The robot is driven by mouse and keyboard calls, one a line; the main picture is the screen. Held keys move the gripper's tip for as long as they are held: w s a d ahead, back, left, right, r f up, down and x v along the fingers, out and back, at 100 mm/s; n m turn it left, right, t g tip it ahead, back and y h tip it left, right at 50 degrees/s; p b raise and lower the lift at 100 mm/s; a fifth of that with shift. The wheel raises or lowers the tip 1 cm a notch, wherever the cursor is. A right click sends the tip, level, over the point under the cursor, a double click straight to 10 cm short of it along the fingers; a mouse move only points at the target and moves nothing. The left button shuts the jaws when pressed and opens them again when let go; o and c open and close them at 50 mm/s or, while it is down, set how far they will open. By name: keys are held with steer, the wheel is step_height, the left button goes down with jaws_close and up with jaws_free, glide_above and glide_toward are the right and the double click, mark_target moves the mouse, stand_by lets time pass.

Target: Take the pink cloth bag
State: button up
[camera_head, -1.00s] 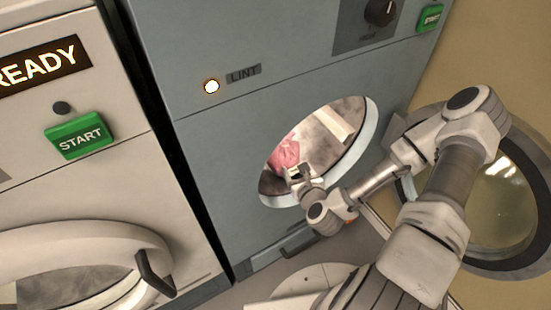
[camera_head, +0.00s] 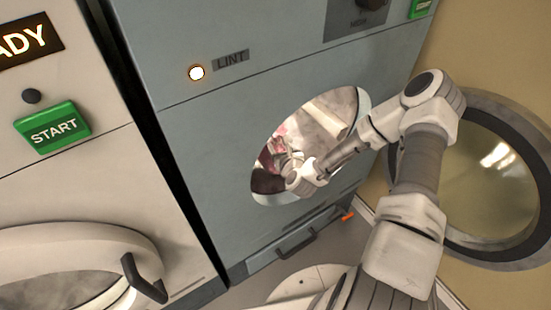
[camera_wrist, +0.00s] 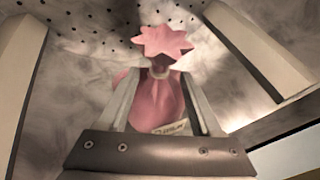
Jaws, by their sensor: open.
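The pink cloth bag (camera_wrist: 158,104) is inside the drum of the grey-blue dryer. It has a gathered neck, a frilled star-shaped top and a small pale tag low on its side. In the wrist view my gripper (camera_wrist: 160,78) is open, with one finger on each side of the bag's neck. I cannot tell whether the fingers touch the cloth.
The drum wall (camera_wrist: 70,75) is perforated, with pale raised ribs (camera_wrist: 258,50) on both sides. The round dryer door (camera_head: 487,175) stands open at the right. A white machine (camera_head: 75,180) with a green START button stands at the left. A small orange thing (camera_head: 347,216) lies below the opening.

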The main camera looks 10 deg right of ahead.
mark_target(278, 141)
steer(key=b+x, duration=0.1)
steer(key=x, duration=0.3)
steer(key=shift+w+f, duration=0.15)
steer(key=shift+w, duration=0.2)
jaws_close()
stand_by(1.1)
